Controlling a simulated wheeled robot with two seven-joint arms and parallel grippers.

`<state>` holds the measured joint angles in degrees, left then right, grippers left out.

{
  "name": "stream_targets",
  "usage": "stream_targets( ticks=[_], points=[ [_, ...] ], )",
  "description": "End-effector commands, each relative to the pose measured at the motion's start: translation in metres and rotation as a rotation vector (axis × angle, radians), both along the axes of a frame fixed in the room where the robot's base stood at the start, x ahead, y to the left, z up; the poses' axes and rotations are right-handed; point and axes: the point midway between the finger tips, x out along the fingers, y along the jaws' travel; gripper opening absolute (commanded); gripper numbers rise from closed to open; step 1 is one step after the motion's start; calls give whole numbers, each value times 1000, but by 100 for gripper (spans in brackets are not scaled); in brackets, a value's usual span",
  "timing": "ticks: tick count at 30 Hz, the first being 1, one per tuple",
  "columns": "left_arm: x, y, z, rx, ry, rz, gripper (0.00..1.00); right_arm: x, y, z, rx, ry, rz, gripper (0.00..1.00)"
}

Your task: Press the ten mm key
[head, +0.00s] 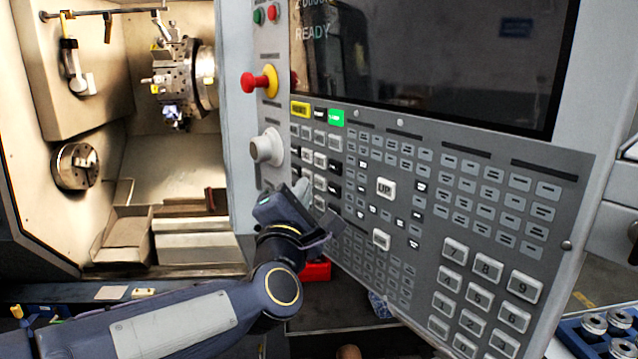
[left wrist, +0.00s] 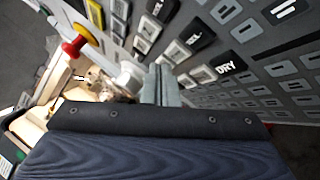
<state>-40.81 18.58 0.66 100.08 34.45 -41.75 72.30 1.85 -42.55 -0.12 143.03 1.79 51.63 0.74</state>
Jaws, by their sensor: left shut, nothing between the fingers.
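The control panel (head: 450,190) of the machine fills the right half of the head view, with many small grey, black and white keys. I cannot read a ten mm label on any key. My left gripper (head: 303,188) is shut and empty, in front of the panel's left part, and hides some keys there. I cannot tell whether the fingertips touch a key. My right gripper is out of view.
A red emergency stop button (head: 258,82) and a white rotary knob (head: 266,147) stick out left of the keys. A dark screen (head: 430,60) is above. The open lathe chamber (head: 180,130) is at left. A red object (head: 317,271) is below my left wrist.

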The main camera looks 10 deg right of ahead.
Motion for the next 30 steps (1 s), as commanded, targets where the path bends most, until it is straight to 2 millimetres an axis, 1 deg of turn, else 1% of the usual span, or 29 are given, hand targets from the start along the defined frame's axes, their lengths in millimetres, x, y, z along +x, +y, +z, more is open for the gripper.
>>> stream_targets(
  ticks=[11, 20, 30],
  points=[
    [0, 0, 0, 0, 0, 0, 0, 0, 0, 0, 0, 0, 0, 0],
    [4, -7, -1, -1, 1, -1, 0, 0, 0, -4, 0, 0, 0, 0],
    [4, -8, 0, 0, 0, 0, 0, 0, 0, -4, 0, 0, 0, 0]
  ],
)
